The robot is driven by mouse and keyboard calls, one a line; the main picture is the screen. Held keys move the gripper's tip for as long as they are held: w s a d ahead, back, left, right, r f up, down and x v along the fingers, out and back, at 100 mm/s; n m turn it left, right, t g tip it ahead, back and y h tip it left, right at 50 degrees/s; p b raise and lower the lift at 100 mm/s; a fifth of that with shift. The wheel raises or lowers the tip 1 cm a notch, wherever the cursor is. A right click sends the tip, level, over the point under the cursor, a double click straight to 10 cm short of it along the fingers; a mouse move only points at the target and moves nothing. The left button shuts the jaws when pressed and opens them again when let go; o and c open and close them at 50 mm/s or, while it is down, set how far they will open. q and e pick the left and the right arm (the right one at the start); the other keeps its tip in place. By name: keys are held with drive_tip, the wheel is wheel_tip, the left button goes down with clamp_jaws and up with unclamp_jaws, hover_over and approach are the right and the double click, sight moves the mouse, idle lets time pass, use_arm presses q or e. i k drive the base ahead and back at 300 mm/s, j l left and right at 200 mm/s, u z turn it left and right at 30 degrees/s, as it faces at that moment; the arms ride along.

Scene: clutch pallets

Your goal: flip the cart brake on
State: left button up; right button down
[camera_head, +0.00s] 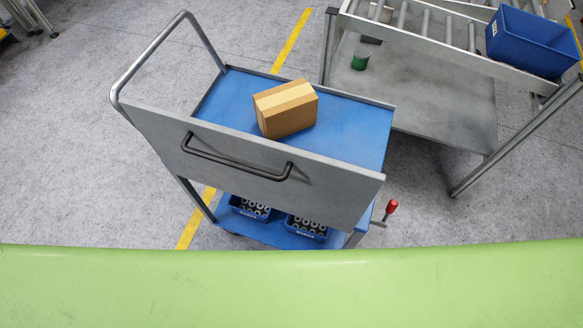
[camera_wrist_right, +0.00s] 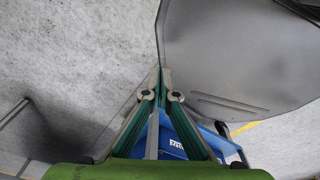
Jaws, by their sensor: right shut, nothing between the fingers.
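The cart (camera_head: 350,128) has a blue top deck, a grey front panel with a black handle and a tubular push bar at the left. A lever with a red knob (camera_head: 391,206) sticks up at the cart's lower right corner; I take it for the brake lever. The lever cannot be made out in the right wrist view. My right gripper (camera_wrist_right: 160,73) is shut and empty in the right wrist view, pointing away over the floor beside a large grey panel (camera_wrist_right: 240,55). Neither gripper shows in the head view.
A cardboard box (camera_head: 286,108) sits on the cart's deck, and blue crates (camera_head: 250,208) of parts stand on its lower shelf. A roller table (camera_head: 425,90) with a blue bin (camera_head: 530,42) stands at the upper right. Floor left of the cart is clear.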

sight(392, 205)
drive_tip(key=k+z, duration=0.1)
drive_tip(key=z, duration=1.05)
